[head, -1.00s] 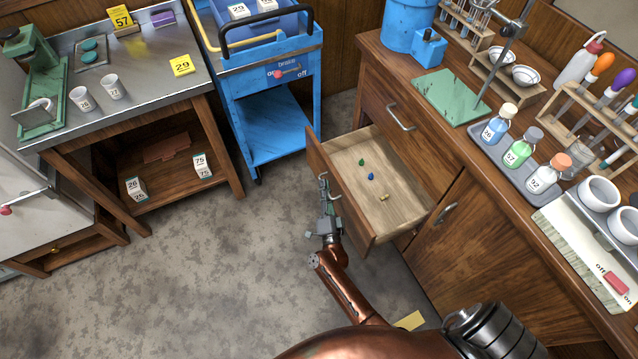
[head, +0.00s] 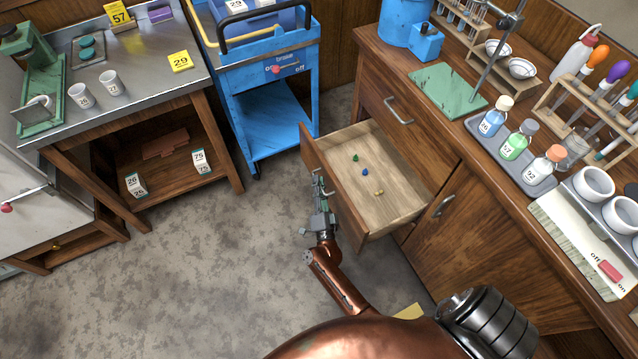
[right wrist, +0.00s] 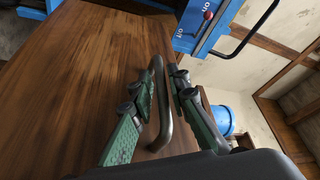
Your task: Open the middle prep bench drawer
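The wooden drawer (head: 400,203) of the right-hand bench is pulled well out, below a closed drawer (head: 420,125). Inside lie a small green, a blue and a yellow piece. My right gripper (head: 318,190) is at the outer face of its front panel. The drawer front (right wrist: 75,85) fills the left of that view. My left gripper is not in view.
A blue cart (head: 265,95) stands just beyond the drawer. A steel-topped table (head: 135,75) is at the left. Bottles, racks and bowls stand on the bench top (head: 450,55). The floor (head: 200,260) left of the drawer is clear.

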